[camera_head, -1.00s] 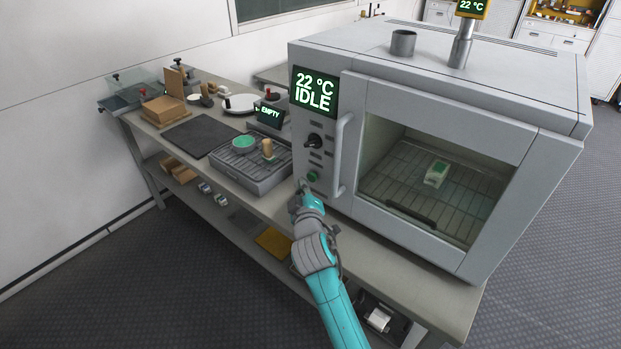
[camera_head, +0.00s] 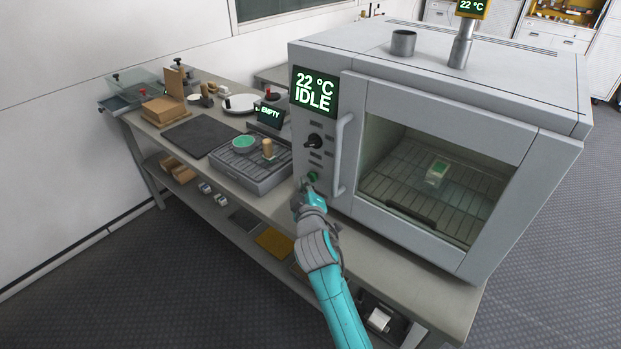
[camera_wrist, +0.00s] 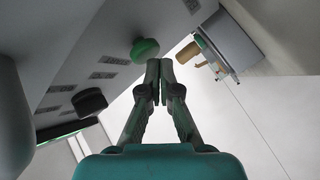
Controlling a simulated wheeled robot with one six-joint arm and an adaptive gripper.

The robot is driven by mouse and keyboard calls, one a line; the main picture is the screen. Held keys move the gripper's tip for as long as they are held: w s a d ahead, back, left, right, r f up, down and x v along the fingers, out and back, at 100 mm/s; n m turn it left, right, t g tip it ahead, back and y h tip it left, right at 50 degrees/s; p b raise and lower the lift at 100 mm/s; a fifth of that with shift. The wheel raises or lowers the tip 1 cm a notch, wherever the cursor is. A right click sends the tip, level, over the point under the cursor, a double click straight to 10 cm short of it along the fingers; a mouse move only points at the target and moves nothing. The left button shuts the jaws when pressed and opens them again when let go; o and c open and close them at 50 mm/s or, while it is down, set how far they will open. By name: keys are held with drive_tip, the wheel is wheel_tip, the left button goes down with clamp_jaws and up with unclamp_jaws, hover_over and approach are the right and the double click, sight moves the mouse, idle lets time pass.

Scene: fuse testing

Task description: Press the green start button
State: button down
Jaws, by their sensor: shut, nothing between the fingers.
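The green start button (camera_head: 312,176) sits low on the oven's control panel, below a black knob (camera_head: 314,141). In the wrist view the green button (camera_wrist: 144,50) is just left of and beyond my fingertips. My gripper (camera_head: 307,184) is shut and empty, its tips close to the button. In the wrist view my gripper's fingers (camera_wrist: 159,66) are together; I cannot tell whether they touch the button. The oven (camera_head: 440,100) has a display (camera_head: 315,92) reading "22 °C IDLE".
The oven's vertical door handle (camera_head: 341,155) is right of the button. A grey tray device (camera_head: 258,180) with a green dish and a wooden-handled piece stands to the left on the bench. A green-and-white block (camera_head: 437,173) lies on the rack inside the oven.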

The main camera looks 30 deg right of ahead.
drive_tip(key=shift+w+d, duration=0.15)
drive_tip(key=shift+d, duration=0.3)
idle(0.6)
drive_tip(key=shift+a, duration=0.15)
drive_tip(key=shift+s+a, duration=0.35)
drive_tip(key=shift+a, duration=0.35)
drive_tip(key=shift+s+a, duration=0.3)
drive_tip(key=shift+a, duration=0.45)
drive_tip(key=shift+s+a, duration=0.35)
drive_tip(key=shift+a, duration=0.45)
drive_tip(key=shift+s+a, duration=0.3)
drive_tip(key=shift+a, duration=0.45)
